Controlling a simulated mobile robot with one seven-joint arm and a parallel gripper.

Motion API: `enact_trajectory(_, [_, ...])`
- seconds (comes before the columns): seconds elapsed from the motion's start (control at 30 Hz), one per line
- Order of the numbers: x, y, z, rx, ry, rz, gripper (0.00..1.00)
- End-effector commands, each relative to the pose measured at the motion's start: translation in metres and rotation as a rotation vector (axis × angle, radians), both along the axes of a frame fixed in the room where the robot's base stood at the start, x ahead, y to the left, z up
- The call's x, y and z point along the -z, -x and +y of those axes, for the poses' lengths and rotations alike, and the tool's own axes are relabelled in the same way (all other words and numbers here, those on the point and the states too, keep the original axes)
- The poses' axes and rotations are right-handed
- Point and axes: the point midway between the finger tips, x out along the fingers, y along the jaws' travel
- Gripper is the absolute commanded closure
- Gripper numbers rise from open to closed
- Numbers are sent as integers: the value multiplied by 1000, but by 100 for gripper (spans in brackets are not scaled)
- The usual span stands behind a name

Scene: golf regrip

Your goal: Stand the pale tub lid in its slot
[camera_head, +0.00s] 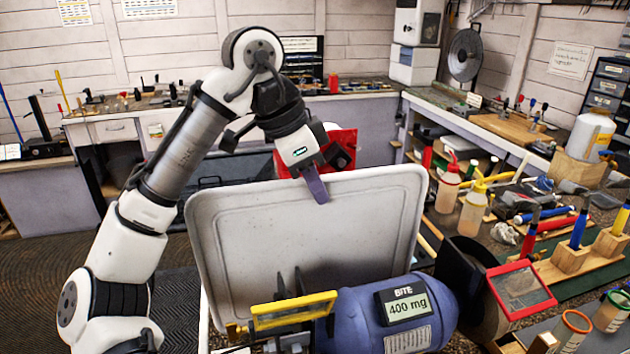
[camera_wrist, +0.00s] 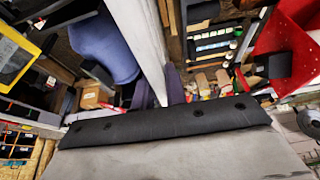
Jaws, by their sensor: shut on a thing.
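The pale tub lid (camera_head: 330,230) is a large light-grey panel standing nearly upright in the head view, leaning slightly. My gripper (camera_head: 317,190) is shut on its top edge, with one purple finger showing on the near face. In the wrist view the lid (camera_wrist: 142,38) shows almost edge-on between the purple fingers of my gripper (camera_wrist: 158,90). Dark upright prongs (camera_head: 299,281) stand in front of the lid's lower part. The lid's bottom edge is hidden behind the bench gear, so I cannot tell whether it sits in a slot.
A blue machine (camera_head: 365,322) reading "400 mg" and a yellow-framed panel (camera_head: 293,311) stand before the lid. A black box and red-framed panel (camera_head: 521,289) are to the right. Bottles (camera_head: 472,207) and tools crowd the right bench. A red object (camera_head: 343,142) is behind my gripper.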

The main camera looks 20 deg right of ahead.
Motion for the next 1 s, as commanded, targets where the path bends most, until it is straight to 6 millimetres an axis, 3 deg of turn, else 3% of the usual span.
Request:
enact_trajectory(0.4, [6,0,0,0,1,0,100])
enact_trajectory(0.43, [6,0,0,0,1,-1,84])
enact_trajectory(0.6, [6,0,0,0,0,-1,62])
enact_trajectory(1.0, [0,-1,3,-3,-1,-1,61])
